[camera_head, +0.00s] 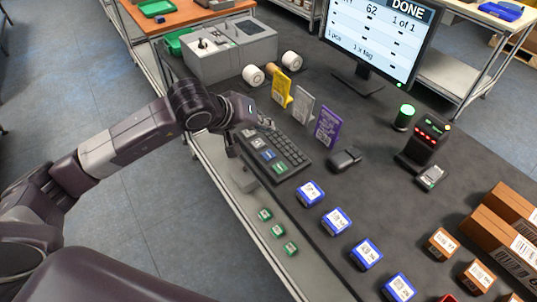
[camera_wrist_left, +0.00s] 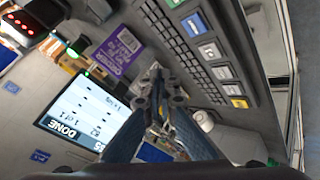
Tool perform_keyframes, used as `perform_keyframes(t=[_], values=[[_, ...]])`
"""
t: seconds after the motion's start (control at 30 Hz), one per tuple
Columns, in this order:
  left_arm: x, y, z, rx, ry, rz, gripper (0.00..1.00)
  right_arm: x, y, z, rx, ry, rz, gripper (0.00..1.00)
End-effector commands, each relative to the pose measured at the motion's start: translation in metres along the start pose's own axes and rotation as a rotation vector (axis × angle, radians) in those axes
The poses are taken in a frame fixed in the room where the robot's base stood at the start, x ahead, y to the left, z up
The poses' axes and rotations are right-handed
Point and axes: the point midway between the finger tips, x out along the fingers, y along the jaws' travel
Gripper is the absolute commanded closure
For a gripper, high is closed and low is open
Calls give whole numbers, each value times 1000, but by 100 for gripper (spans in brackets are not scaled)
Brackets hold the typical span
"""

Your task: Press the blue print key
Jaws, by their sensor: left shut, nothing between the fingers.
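The keypad (camera_head: 290,152) lies on the dark desk, with large coloured keys along its near side. The blue key (camera_head: 268,155) sits between a white key and a green key; its label is too small to read. It also shows in the left wrist view (camera_wrist_left: 194,24), at the top. My left gripper (camera_head: 262,121) is over the far end of the keypad, shut and empty, apart from the blue key. In the left wrist view its closed fingertips (camera_wrist_left: 160,80) are beside the keypad in the picture. The gripper hides the keypad's far end in the head view. My right gripper is out of view.
Yellow, grey and purple cards (camera_head: 327,126) stand behind the keypad. A black mouse (camera_head: 344,159) lies to its right. The monitor (camera_head: 375,35) reads DONE.

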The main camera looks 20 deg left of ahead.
Motion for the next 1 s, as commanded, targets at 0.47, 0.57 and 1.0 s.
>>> perform_keyframes(t=[0.47,0.57,1.0], values=[[48,-35,35,0,1,0,100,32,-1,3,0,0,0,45],[53,-39,39,0,0,0,100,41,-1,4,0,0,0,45],[55,-40,40,0,0,0,100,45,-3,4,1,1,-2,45]])
